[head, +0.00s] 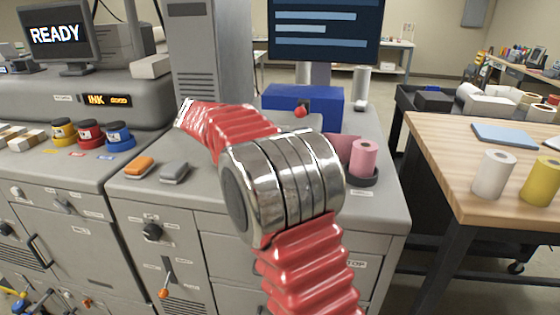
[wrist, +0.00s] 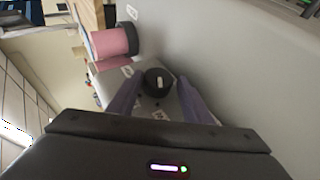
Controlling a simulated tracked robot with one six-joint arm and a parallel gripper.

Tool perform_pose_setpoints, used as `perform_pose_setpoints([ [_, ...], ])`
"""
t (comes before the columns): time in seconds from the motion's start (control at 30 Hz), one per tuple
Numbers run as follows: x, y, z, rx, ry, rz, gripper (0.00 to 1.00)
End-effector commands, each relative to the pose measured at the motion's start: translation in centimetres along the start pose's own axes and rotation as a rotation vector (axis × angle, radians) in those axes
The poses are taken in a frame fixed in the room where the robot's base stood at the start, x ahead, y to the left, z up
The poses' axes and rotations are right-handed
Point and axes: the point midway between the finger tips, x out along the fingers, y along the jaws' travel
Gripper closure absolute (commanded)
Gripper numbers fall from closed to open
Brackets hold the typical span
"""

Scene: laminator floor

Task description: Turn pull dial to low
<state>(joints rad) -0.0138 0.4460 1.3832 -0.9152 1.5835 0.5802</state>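In the wrist view a round black dial (wrist: 152,90) with a pale mark on its face sits on a grey panel, with small white labels near it. The two purple fingers of my gripper (wrist: 158,78) are apart, one on either side of the dial in the picture. I cannot tell whether they touch it. The head view shows a black dial (head: 152,231) on the grey cabinet front; I cannot tell whether it is the same one. My gripper is not visible in the head view, where my red arm covers part of the cabinet.
A pink roll (head: 363,157) in a dark holder stands on the cabinet top; a pink roll also shows near the dial in the wrist view (wrist: 107,43). An orange-handled lever (head: 164,290) is below the head-view dial. A wooden table (head: 440,135) stands at right.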

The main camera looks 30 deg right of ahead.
Motion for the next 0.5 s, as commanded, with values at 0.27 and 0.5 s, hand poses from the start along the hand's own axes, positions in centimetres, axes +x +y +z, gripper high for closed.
perform_pose_setpoints([
  [0.27,0.06,0.15,0.0,0.002,-0.001,0.001,0.44],
  [0.5,-0.41,0.16,-0.04,0.003,0.0,0.002,0.44],
])
